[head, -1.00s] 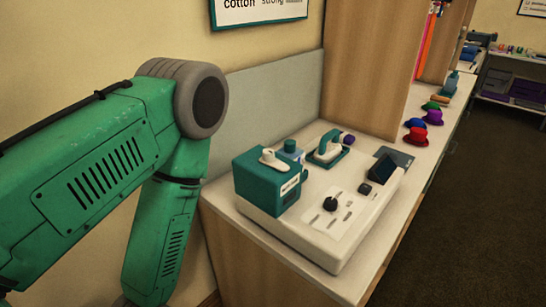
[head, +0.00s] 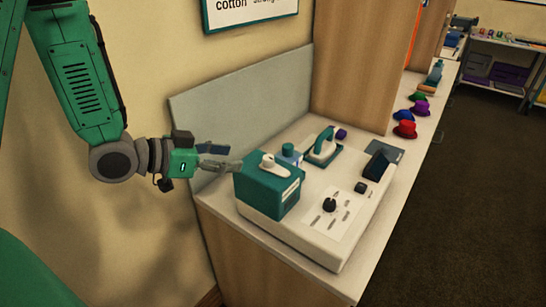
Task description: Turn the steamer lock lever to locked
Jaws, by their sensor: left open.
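The steamer is a teal box (head: 268,190) on the left part of a white base. Its white lock lever (head: 270,161) sits on top, with a rounded knob and an arm pointing toward the lower right. My left gripper (head: 233,157) comes in from the left beside the box's upper left edge, its fingers spread and empty. The fingertips are a short way left of the lever and look apart from it; whether one touches the box I cannot tell. The lettering on the front label is too small to read. My right gripper is out of view.
The white base (head: 325,245) also carries a black knob (head: 329,205), a teal and white iron (head: 322,145) and a dark tilted panel (head: 376,165). A grey board (head: 250,95) and wooden partition (head: 360,65) stand behind. Several coloured hats, including a red one (head: 405,129), lie farther along the counter.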

